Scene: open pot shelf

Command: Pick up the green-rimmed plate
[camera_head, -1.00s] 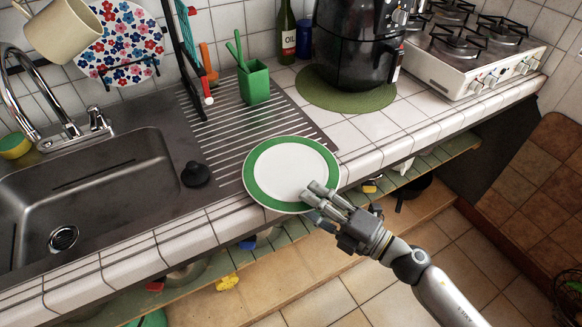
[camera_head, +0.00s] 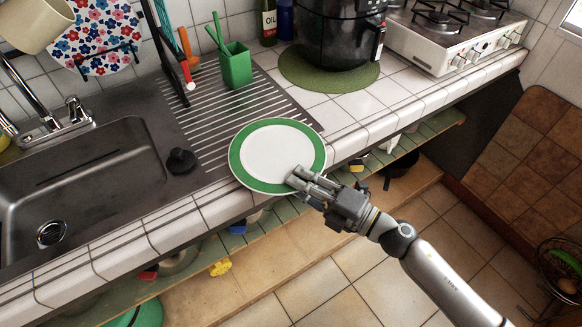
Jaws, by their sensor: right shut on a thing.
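The green-rimmed plate (camera_head: 263,152) has a white middle and lies over the counter's front edge, partly over the ribbed drainboard. My right gripper (camera_head: 297,181) reaches in from the lower right and is shut on the plate's near right rim. The fingers hide a small part of that rim. I cannot tell whether the plate is lifted clear of the counter. My left gripper is not in view.
The sink (camera_head: 95,190) lies to the left, with a black plug (camera_head: 181,161) beside it. A green cup (camera_head: 236,66) with utensils stands behind the plate. A black air fryer (camera_head: 338,35) and white stove (camera_head: 450,35) stand further right. An open shelf runs below the counter.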

